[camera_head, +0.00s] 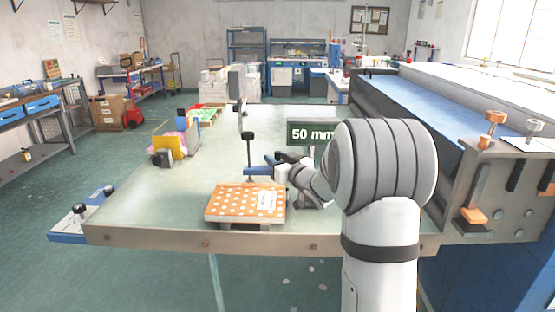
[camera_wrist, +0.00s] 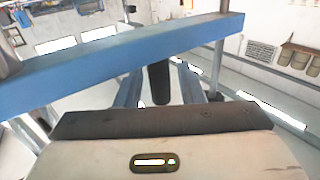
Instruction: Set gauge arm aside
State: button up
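A short blue bar (camera_head: 258,170), which seems to be the gauge arm, is level above the table beside a thin upright post with a black knob (camera_head: 248,136). My gripper (camera_head: 279,164) is at the bar's right end, with a dark finger just above it. In the wrist view the blue bar (camera_wrist: 110,62) crosses close in front of the camera. A dark rounded piece (camera_wrist: 158,83) hangs below it. Whether the fingers touch or grip the bar is unclear.
An orange dotted block (camera_head: 230,205) lies at the table's (camera_head: 130,220) front edge, below the bar. A dark "50 mm" sign (camera_head: 303,133) stands behind my gripper. A yellow and pink holder (camera_head: 172,146) is back left. The table's left front is clear; a large machine (camera_head: 420,100) stands right.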

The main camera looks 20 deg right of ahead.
grip_shut()
dwell(0.3)
jog(key=shift+w+d, duration=0.3)
jog(key=shift+w, duration=0.35)
jog(key=shift+o, duration=0.5)
grip_release()
jog(key=shift+s, duration=0.15)
jog(key=b+v, duration=0.1)
jog(key=v, duration=0.6)
jog(key=shift+s, duration=0.3)
